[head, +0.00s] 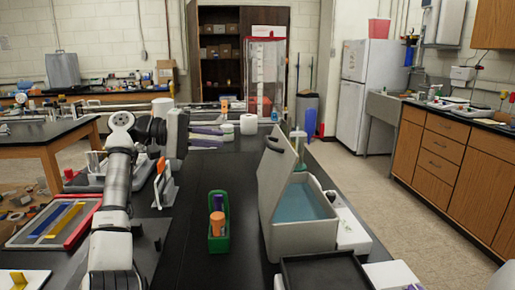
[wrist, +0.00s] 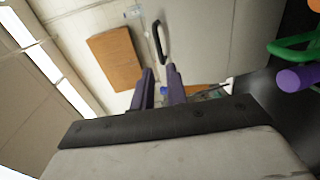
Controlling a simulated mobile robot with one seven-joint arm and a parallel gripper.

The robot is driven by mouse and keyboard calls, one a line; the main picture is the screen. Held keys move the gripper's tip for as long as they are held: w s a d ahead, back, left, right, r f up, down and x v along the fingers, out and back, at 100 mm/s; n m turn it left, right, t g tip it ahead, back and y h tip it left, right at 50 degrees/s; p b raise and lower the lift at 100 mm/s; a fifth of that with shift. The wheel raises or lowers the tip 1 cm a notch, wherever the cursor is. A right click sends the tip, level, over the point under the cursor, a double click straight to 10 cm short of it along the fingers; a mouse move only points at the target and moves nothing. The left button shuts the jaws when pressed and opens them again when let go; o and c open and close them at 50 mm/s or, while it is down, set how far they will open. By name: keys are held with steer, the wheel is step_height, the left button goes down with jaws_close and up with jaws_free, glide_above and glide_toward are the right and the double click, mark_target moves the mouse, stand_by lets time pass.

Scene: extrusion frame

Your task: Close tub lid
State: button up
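The grey tub (head: 325,235) stands on the black bench to the right of centre in the head view. Its lid (head: 280,185) is hinged up and tilts to the left, showing the blue inside (head: 302,203). A black handle (head: 275,143) sits at the lid's upper edge. My gripper (head: 224,139) is in the air left of the lid, its purple fingers pointing right, apart and empty. In the wrist view the gripper (wrist: 159,69) shows a gap between its fingers. A black handle (wrist: 161,40) appears beyond them, by the grey lid surface (wrist: 210,40).
A green caddy (head: 217,240) with an orange and a purple item stands left of the tub. A black tray (head: 325,272) lies in front of it. White rolls (head: 248,124) and a clear red-topped case (head: 264,80) stand farther back. Bench space between caddy and rolls is clear.

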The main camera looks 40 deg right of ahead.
mark_target(268, 140)
steer(key=p+x, duration=0.2)
steer(key=x, duration=1.2)
steer(key=shift+s+a+r, duration=0.15)
jaws_close()
steer(key=shift+p, duration=0.3)
